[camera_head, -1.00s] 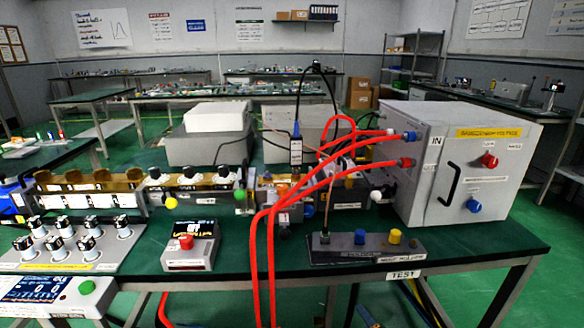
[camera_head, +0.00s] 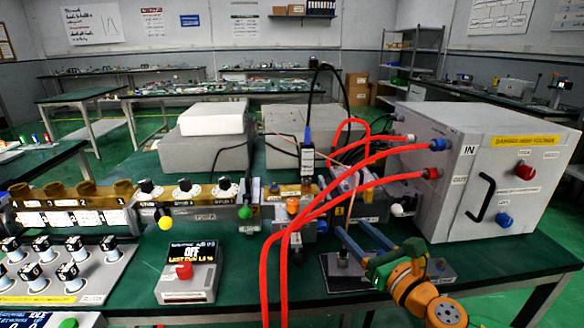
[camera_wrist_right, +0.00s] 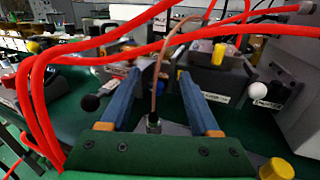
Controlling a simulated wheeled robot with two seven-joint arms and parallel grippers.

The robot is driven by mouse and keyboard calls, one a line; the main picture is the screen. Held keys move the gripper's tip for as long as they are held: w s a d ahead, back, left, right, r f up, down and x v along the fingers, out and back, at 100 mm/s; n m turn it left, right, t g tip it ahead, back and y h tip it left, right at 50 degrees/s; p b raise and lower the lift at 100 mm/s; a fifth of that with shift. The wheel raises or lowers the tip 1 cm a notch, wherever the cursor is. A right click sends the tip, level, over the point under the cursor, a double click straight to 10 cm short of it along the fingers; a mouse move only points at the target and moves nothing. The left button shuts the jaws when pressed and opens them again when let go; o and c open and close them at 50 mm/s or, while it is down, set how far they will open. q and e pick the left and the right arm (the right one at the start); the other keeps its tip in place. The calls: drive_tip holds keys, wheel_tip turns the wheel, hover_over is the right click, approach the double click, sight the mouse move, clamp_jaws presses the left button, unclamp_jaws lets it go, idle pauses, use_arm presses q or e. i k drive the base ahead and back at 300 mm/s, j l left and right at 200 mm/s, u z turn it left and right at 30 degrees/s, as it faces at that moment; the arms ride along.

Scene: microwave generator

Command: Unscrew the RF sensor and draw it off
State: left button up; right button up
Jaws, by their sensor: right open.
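A small dark upright box (camera_head: 308,160) with a blue top and black cable stands on the brass waveguide line; it looks like the RF sensor, but I cannot read its label. My right gripper (camera_head: 350,226) is open, with blue fingers pointing toward the line, lower than the box and to its right. The right wrist view shows the gripper (camera_wrist_right: 160,73) with nothing clamped between its fingers. A thin copper cable (camera_wrist_right: 161,70) rises between or just beyond them from a small connector (camera_wrist_right: 153,122) on the grey block. My left gripper is out of view.
Thick red hoses (camera_head: 330,192) loop from the white high-voltage cabinet (camera_head: 435,205) across the line and down the bench front, close to my right gripper. The grey block (camera_head: 335,272) is partly hidden by my arm. A meter box (camera_head: 188,273) stands left of the hoses.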

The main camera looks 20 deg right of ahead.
sight(304, 184)
drive_tip(key=i, duration=0.95)
